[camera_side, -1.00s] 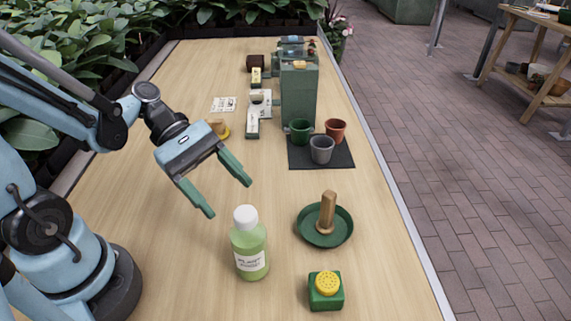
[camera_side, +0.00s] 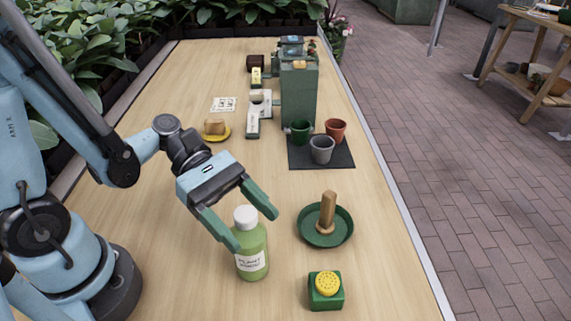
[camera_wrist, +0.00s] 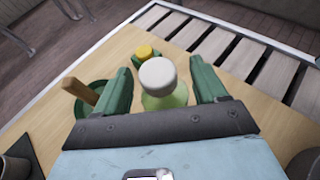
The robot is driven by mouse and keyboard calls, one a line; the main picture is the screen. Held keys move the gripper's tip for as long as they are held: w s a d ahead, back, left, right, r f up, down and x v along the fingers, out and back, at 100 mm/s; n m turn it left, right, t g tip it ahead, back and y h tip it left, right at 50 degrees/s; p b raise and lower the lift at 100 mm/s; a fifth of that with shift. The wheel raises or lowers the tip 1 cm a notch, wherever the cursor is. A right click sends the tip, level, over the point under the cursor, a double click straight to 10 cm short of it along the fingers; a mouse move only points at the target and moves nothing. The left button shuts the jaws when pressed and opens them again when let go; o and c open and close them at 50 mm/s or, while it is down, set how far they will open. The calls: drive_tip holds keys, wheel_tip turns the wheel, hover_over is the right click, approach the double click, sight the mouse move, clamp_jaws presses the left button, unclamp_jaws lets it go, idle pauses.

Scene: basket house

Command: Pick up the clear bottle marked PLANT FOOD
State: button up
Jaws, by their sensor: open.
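The clear bottle (camera_side: 250,261), with green liquid, a white cap and a label reading PLANT, stands upright on the wooden table. My gripper (camera_side: 254,230) is open, with its two green fingers reaching down on either side of the bottle's upper part in the side view. In the wrist view the bottle's white cap (camera_wrist: 158,75) and green shoulder show between the open fingers (camera_wrist: 160,88). I cannot tell whether either finger touches the bottle. The bottle's lower part is hidden in the wrist view.
A green dish (camera_side: 325,238) with a wooden-handled tool (camera_side: 327,211) stands right of the bottle. A green block with a yellow top (camera_side: 326,290) is nearer the front. Pots (camera_side: 321,150) stand on a dark mat (camera_side: 340,162) farther back.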

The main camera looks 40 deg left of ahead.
drive_tip(key=shift+d, duration=0.15)
clamp_jaws()
idle(0.4)
drive_tip(key=shift+f, duration=0.1)
